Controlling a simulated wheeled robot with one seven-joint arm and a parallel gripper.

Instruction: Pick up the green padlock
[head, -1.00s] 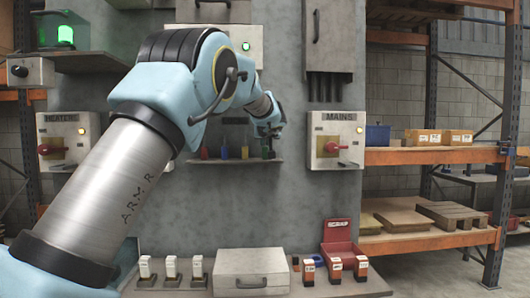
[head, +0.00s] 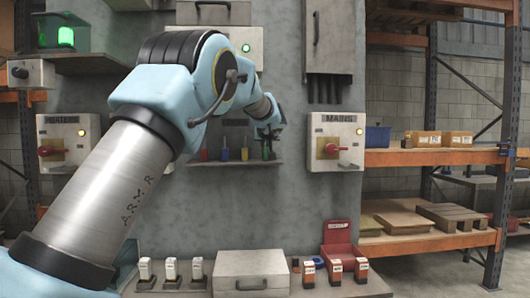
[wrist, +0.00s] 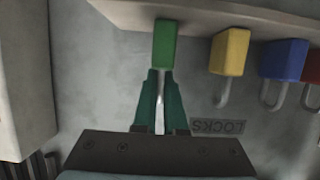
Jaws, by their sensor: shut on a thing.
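The green padlock (wrist: 165,43) shows as a green block at the tips of my gripper (wrist: 160,73) in the wrist view, which is upside down. The two dark green fingers are shut on its shackle, part of which shows between them. In the head view the green padlock (head: 265,153) is at the right end of the small wall shelf (head: 225,163), below my gripper (head: 268,135). I cannot tell whether it still touches the shelf.
Yellow (wrist: 230,52), blue (wrist: 285,60) and red (wrist: 312,66) padlocks stand in a row beside the green one. A LOCKS label (wrist: 218,127) is on the wall. The MAINS switch box (head: 336,142) is right of the shelf.

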